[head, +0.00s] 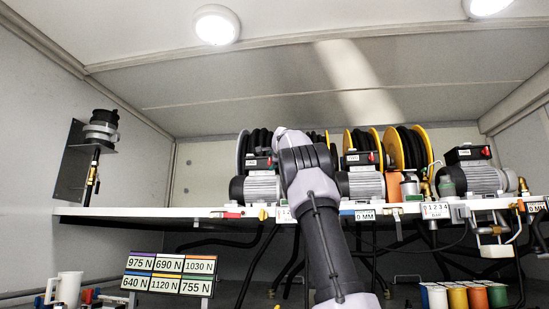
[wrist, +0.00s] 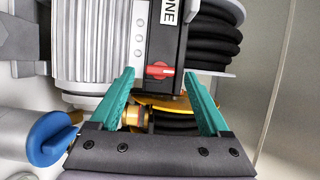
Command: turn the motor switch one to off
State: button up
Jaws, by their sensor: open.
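In the wrist view, motor switch one is a red knob (wrist: 159,70) on the side of a black box (wrist: 166,35) labelled "ONE". The knob's bar lies roughly crosswise in this view. My gripper (wrist: 160,74) is open, its two teal fingers apart, with the knob showing between their tips. I cannot tell how far the tips are from the knob, and no contact is visible. The grey ribbed motor (wrist: 97,40) is left of the box. In the head view, the left motor (head: 261,188) is partly hidden by my arm, and my gripper cannot be made out.
A black hose reel (wrist: 212,40) is right of the box in the wrist view, with a yellow reel and brass fitting (wrist: 131,117) below. A blue handle (wrist: 54,132) is near the left finger. The head view shows a white shelf edge (head: 150,212) and another motor (head: 365,185).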

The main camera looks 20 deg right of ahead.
jog(key=v, duration=0.9)
jog(key=shift+s, duration=0.2)
jog(key=s+a+f+n+g+y, duration=0.2)
jog(key=s+a+f+n, duration=0.3)
jog(key=s+f, duration=0.7)
jog(key=s+a+f+n+g+y, duration=0.2)
jog(key=s+a+f+n+g, duration=0.3)
jog(key=s+f, duration=0.8)
jog(key=s+a+f+n+g+y, duration=0.1)
jog(key=s+a+f+n+g, duration=0.2)
jog(key=f, duration=1.7)
jog(key=s+a+n, duration=0.3)
jog(key=s+a, duration=0.4)
jog(key=s, duration=0.2)
jog(key=shift+s+f+y, duration=0.2)
jog(key=shift+s+y, duration=0.1)
jog(key=shift+y, duration=0.1)
